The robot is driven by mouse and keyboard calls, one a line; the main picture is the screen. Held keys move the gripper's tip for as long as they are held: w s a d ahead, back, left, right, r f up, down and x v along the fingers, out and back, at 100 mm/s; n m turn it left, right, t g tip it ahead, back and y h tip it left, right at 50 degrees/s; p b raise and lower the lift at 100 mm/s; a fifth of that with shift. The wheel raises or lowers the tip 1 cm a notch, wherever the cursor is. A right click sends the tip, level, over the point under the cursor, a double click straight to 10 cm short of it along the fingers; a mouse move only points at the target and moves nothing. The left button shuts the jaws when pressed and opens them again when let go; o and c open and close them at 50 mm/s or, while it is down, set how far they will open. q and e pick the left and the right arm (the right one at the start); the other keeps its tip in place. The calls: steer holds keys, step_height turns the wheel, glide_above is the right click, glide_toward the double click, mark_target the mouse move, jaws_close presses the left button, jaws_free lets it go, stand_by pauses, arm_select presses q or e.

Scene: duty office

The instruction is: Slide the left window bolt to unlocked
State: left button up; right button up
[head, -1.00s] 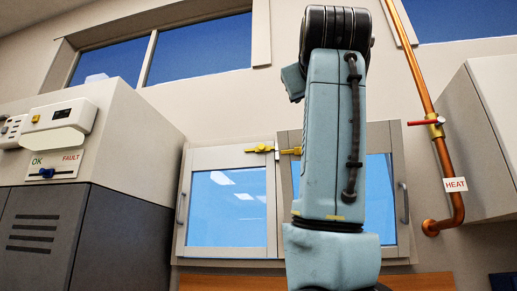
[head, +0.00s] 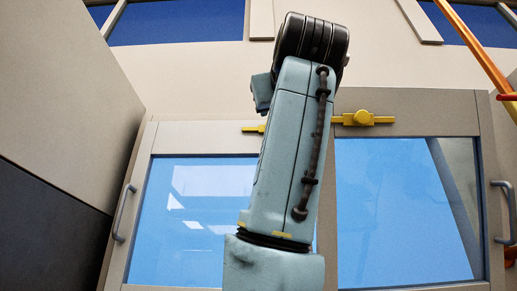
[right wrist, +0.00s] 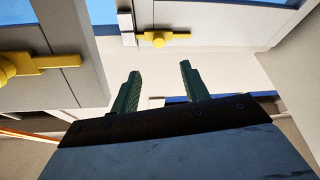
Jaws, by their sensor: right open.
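In the head view, the yellow left window bolt (head: 253,129) shows only its left end at the top of the left window (head: 140,205). My arm hides the rest of it. The yellow right bolt (head: 363,118) shows on the right window's top rail. The right wrist view looks upside down. There the left bolt (right wrist: 160,38), with a round knob and a bar, lies beyond my right gripper (right wrist: 160,68), which is open, empty and apart from it. The right bolt (right wrist: 22,65) is larger at the left of that view. My left gripper is not in view.
A cabinet (head: 75,90) stands at the left. A copper pipe (head: 478,45) runs down at the right edge, with a red handle (head: 508,97). Grey window handles stick out at the left (head: 124,212) and right (head: 505,212). The wall above the windows is clear.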

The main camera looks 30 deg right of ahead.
steer(key=p+x, duration=0.6)
steer(key=x, duration=0.6)
steer(key=shift+w+d, duration=0.2)
steer(key=shift+d, duration=0.1)
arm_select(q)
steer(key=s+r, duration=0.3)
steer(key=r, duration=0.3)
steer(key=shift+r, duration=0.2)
arm_select(e)
jaws_close()
